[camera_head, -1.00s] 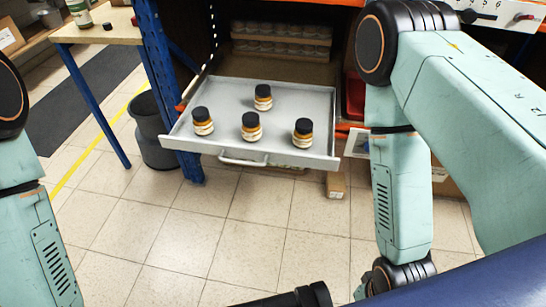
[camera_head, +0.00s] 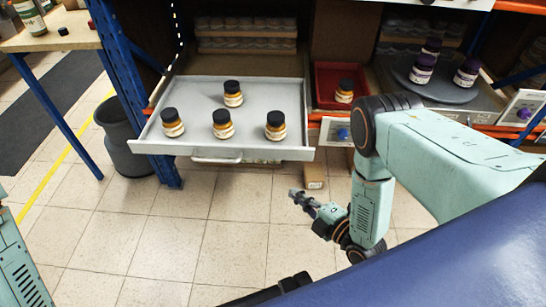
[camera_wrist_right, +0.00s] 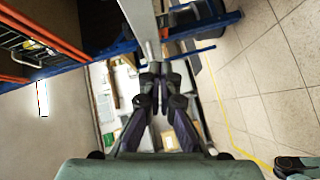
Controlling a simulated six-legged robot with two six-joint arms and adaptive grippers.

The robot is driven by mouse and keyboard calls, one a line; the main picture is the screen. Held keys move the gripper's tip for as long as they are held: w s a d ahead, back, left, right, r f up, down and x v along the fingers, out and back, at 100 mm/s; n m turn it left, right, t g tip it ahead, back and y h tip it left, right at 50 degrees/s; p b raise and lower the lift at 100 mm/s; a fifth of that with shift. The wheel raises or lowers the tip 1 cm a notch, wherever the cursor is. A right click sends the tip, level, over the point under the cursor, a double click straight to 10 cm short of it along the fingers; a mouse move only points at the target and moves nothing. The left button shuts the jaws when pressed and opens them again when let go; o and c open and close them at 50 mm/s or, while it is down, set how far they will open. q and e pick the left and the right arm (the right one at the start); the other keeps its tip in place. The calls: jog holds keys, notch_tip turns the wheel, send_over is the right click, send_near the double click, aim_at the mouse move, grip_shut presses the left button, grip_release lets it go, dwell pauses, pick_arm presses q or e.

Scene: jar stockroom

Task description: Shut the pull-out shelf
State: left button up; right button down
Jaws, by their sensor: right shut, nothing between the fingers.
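The pull-out shelf (camera_head: 200,150) is a light grey tray that sticks out of the rack, with a bar handle (camera_head: 216,158) on its front. Several amber jars with black lids stand upright on it, one of them a jar (camera_head: 233,95) towards the back. My right gripper (camera_head: 296,196) is below and to the right of the handle, apart from the shelf. In the right wrist view its fingers (camera_wrist_right: 158,86) are shut and empty, and a grey edge (camera_wrist_right: 140,18) of the shelf shows above them. My left gripper is out of view; only part of its arm shows.
A red bin (camera_head: 328,72) with a jar stands right of the shelf. A dark round turntable (camera_head: 438,88) carries purple-lidded jars. A grey waste bin (camera_head: 125,150) stands by the blue rack post (camera_head: 135,90). The tiled floor (camera_head: 215,230) before the shelf is clear.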

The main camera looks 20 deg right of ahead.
jog(key=r+n, duration=0.2)
jog(key=n+t+b, duration=0.1)
jog(key=b, duration=0.3)
send_near(264, 149)
jog(key=w+a, duration=0.2)
jog(key=a, duration=0.2)
jog(key=shift+y, duration=0.4)
jog(key=shift+w+d+f+b, duration=0.15)
jog(key=shift+w+d, duration=0.2)
jog(key=shift+w, duration=0.25)
jog(key=shift+w+d+b, duration=0.2)
jog(key=shift+w+d, duration=0.2)
jog(key=shift+w, duration=0.2)
jog(key=shift+w+d+f+b, duration=0.15)
jog(key=shift+w+d, duration=0.2)
jog(key=shift+w, duration=0.25)
jog(key=shift+r, duration=0.1)
jog(key=shift+w, duration=0.1)
